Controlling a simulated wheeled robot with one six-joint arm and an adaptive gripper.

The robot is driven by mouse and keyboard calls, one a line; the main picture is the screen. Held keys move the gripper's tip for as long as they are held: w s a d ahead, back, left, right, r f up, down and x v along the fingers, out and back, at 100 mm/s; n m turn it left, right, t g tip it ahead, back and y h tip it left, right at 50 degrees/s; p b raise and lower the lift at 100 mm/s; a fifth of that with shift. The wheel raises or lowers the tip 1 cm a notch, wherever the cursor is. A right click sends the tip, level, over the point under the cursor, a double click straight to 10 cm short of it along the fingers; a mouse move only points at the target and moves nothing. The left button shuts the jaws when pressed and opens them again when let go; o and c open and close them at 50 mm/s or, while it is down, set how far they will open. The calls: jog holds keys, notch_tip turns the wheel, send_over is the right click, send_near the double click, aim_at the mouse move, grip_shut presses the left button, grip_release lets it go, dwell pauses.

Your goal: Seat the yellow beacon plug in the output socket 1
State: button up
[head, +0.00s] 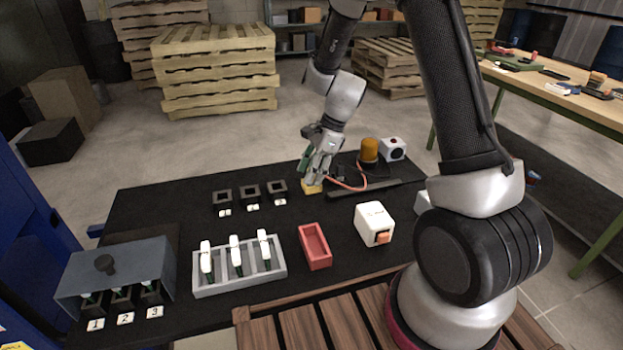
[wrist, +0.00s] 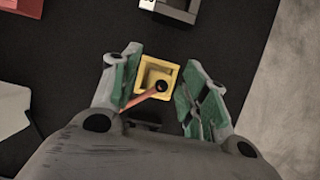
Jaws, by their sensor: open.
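The yellow beacon plug (head: 312,188) shows as a small yellow block on the black table top, below my gripper (head: 317,170). In the wrist view the yellow plug (wrist: 142,73) is a square with a recessed middle, a dark round part and a red cable. My gripper (wrist: 160,84) is open, its green-padded fingers on either side of the plug with gaps visible. The cable (head: 347,185) runs to the orange beacon (head: 369,150). Three black sockets (head: 249,193) stand in a row left of the plug; their white labels are too small to read.
A grey hooded box (head: 115,268) at front left covers dark sockets labelled 1, 2, 3. A grey rack (head: 240,281) holds white-topped pieces. Bare table lies between sockets and rack.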

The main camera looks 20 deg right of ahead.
grip_shut()
jog(key=shift+r, duration=0.1)
